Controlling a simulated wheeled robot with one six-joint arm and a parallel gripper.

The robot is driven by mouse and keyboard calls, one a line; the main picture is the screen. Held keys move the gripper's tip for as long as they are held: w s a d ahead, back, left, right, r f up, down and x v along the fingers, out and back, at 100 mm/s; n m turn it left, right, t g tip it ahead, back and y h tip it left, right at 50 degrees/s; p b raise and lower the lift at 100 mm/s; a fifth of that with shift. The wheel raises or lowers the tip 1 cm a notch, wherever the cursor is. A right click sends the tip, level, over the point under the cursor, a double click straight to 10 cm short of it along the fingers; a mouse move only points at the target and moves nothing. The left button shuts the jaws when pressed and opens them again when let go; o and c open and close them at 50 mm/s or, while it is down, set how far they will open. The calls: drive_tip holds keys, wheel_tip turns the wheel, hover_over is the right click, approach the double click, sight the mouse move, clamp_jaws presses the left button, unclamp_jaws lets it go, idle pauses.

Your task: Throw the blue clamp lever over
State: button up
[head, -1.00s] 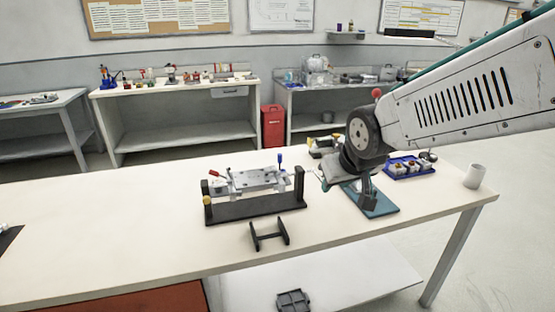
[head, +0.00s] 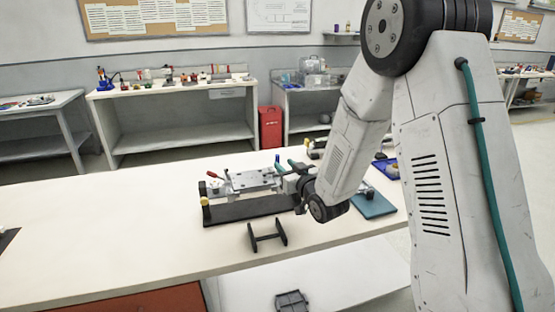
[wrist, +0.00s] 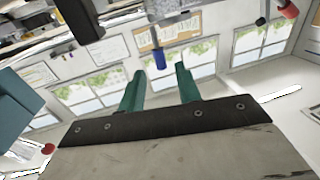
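The blue clamp lever (head: 277,160) stands upright at the right end of the grey fixture (head: 252,180) on the workbench. In the wrist view the blue lever tip (wrist: 159,60) shows just beyond the gap between my two teal fingers. My gripper (head: 290,167) is at the right end of the fixture, close to the lever. In the wrist view my gripper (wrist: 159,78) is open, with its fingers spread and nothing between them. The arm hides the fixture's right end post. A red lever (head: 213,175) is at the fixture's left end.
A small black stand (head: 267,238) is on the bench in front of the fixture. A teal plate (head: 373,204) lies to the right, partly behind my arm. A yellow knob (head: 205,201) is at the fixture's left end.

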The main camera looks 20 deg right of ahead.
sight(279, 160)
drive_tip(key=w, duration=0.3)
drive_tip(key=w+a, duration=0.1)
drive_tip(key=w, duration=0.2)
drive_tip(key=shift+a, duration=0.1)
drive_tip(key=shift+s, duration=0.1)
clamp_jaws()
